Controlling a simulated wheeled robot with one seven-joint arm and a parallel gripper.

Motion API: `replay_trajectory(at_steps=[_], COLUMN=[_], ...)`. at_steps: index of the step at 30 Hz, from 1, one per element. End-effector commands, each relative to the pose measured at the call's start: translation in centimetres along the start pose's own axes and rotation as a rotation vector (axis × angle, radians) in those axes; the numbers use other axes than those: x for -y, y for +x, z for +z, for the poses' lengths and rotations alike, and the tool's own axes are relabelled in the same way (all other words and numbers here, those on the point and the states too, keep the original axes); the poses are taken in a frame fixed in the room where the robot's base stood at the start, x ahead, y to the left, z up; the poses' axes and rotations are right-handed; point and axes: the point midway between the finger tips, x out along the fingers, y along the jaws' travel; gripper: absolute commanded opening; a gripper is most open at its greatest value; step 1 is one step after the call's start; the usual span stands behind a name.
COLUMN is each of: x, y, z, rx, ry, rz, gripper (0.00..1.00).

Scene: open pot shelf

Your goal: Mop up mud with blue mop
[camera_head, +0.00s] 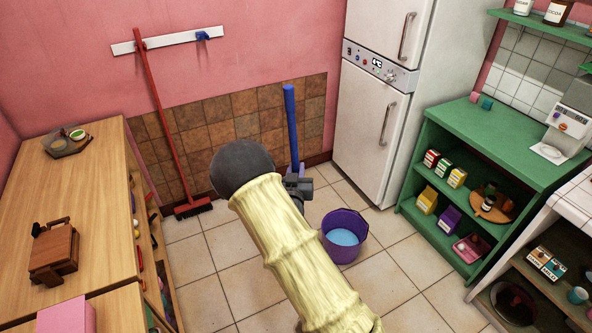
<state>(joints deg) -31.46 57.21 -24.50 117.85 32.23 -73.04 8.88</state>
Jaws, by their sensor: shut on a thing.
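A blue mop (291,125) stands nearly upright by the tiled wall, its handle rising above my gripper (298,182). My gripper is shut on the lower visible part of the blue handle. My yellow arm crosses the middle of the view and hides the mop's lower end and head. I see no mud on the visible floor; the part behind my arm is hidden.
A purple bucket (345,250) with blue water stands on the floor right of my arm. A red broom (165,115) leans at the wall rack (167,40). A wooden counter (95,185) bounds the left; a fridge (372,120) and green shelf (490,135) bound the right.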

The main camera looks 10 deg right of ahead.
Motion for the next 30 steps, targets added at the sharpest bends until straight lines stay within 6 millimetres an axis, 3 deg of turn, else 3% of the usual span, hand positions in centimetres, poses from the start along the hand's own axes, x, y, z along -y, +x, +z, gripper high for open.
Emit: replay_trajectory(at_steps=[30], x=[0.2], y=[-0.1], z=[1.9], rx=[-0.002], ry=[0.0], rz=[0.0], gripper=[0.0])
